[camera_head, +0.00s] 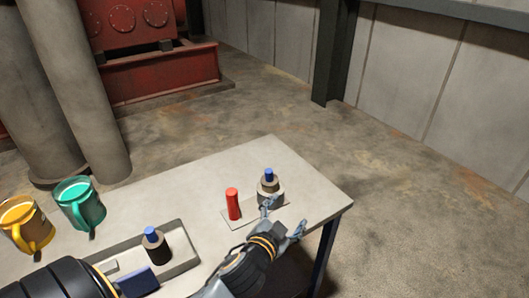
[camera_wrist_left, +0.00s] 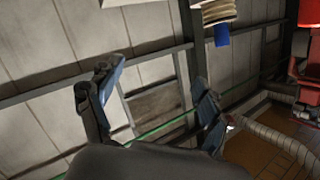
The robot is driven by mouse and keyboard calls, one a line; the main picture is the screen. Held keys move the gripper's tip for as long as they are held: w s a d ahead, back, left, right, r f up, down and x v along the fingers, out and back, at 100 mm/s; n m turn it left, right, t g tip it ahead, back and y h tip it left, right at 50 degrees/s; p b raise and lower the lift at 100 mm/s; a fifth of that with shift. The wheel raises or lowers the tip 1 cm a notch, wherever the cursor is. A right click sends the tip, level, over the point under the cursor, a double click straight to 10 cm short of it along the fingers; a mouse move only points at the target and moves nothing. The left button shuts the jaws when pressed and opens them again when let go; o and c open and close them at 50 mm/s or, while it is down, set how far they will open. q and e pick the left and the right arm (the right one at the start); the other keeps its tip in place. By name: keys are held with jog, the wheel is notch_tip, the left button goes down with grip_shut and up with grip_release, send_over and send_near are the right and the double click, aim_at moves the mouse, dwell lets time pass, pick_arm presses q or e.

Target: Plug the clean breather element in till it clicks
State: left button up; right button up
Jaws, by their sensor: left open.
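A pale breather element with a blue top (camera_head: 268,175) stands upright on a round grey socket (camera_head: 271,192) near the table's far right corner. I cannot tell whether it is fully seated. A dark element with a blue top (camera_head: 155,246) stands in the tray at the table's front. My left gripper (camera_head: 282,216) is open and empty, just in front of the socket, its fingers apart from the blue top. In the left wrist view the open fingers (camera_wrist_left: 155,78) frame only wall; a blue top on a pale ribbed body (camera_wrist_left: 221,35) shows above them. My right gripper is not seen.
A red cylinder (camera_head: 233,204) stands on a thin plate (camera_head: 238,224) left of the socket. The grey tray (camera_head: 190,265) holds a dark blue block (camera_head: 138,282). A green mug (camera_head: 80,206) and a yellow mug (camera_head: 26,226) stand at left. The table's middle (camera_head: 180,200) is clear.

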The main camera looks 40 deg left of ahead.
pick_arm(q)
jog(key=w+d+r+m+t+h, duration=0.25)
jog(key=d+r+m+h, duration=0.2)
jog(key=r, duration=0.35)
jog(key=w+d+r+m+t+h, duration=0.2)
jog(key=d+r+m+t+h, duration=0.1)
jog(key=r+m+h, duration=0.4)
jog(key=s+d+r+m+g+h, duration=0.1)
jog(key=d+r+m+g+h, duration=0.3)
jog(key=d+m+g+h, duration=0.4)
jog(key=m+g+y, duration=0.7)
jog(key=g+y, duration=0.1)
jog(key=y, duration=1.1)
send_near(269, 180)
jog(key=shift+h, duration=0.35)
jog(key=p+x, duration=0.1)
jog(key=x, duration=0.2)
jog(key=p+x, duration=0.1)
jog(key=x, duration=0.2)
jog(key=a+p+x, duration=0.1)
jog(key=x, duration=0.2)
jog(key=shift+w+a+r+p, duration=0.1)
jog(key=shift+w+r+p, duration=0.1)
jog(key=shift+w+p, duration=0.2)
jog(key=shift+x, duration=0.75)
jog(key=shift+c, duration=0.4)
